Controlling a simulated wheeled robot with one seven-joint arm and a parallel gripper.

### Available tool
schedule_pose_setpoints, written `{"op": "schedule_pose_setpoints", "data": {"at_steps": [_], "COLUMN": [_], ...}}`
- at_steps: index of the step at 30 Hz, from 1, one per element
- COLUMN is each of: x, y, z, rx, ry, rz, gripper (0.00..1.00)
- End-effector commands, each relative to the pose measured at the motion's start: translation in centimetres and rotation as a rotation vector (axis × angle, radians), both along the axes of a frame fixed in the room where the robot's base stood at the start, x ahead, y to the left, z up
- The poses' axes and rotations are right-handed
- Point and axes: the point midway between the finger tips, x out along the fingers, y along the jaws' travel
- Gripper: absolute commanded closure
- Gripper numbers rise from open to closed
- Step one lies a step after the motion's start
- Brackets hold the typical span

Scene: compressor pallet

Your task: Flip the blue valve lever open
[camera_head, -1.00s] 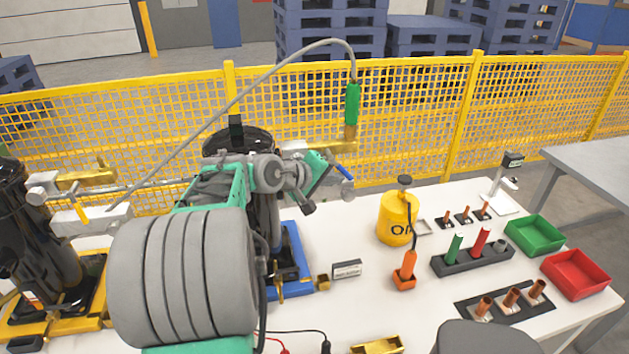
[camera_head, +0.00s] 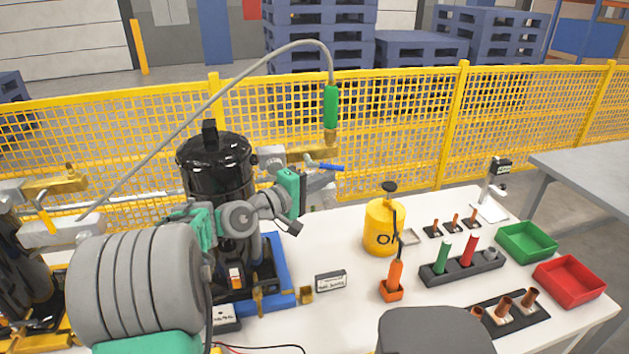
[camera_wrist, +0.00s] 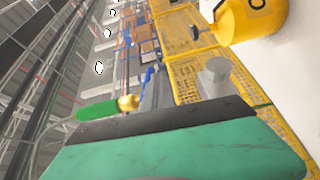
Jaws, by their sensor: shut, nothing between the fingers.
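The blue valve lever (camera_head: 328,167) sticks out to the right, nearly level, from a brass valve (camera_head: 300,161) beside the top of the black compressor (camera_head: 217,165). My gripper (camera_head: 322,188) is shut and empty. Its grey fingers are just below the lever in the head view; I cannot tell whether they touch it.
A green-handled hose (camera_head: 331,105) arches above the valve and also shows in the wrist view (camera_wrist: 98,110). A yellow mesh fence (camera_head: 400,130) stands behind. A yellow oil can (camera_head: 384,228), an orange tool (camera_head: 394,275) and red and green bins (camera_head: 528,241) stand to the right on the white table.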

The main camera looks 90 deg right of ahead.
Motion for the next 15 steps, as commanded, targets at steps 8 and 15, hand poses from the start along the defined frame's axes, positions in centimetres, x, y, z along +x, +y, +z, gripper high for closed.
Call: {"op": "schedule_pose_setpoints", "data": {"at_steps": [8,15], "x": [-0.86,-1.18], "y": [0.09,0.12], "z": [0.33,0.41], "rx": [-0.002,-0.002], "ry": [-0.002,-0.003], "rz": [-0.012,-0.017], "gripper": [1.0,1.0]}}
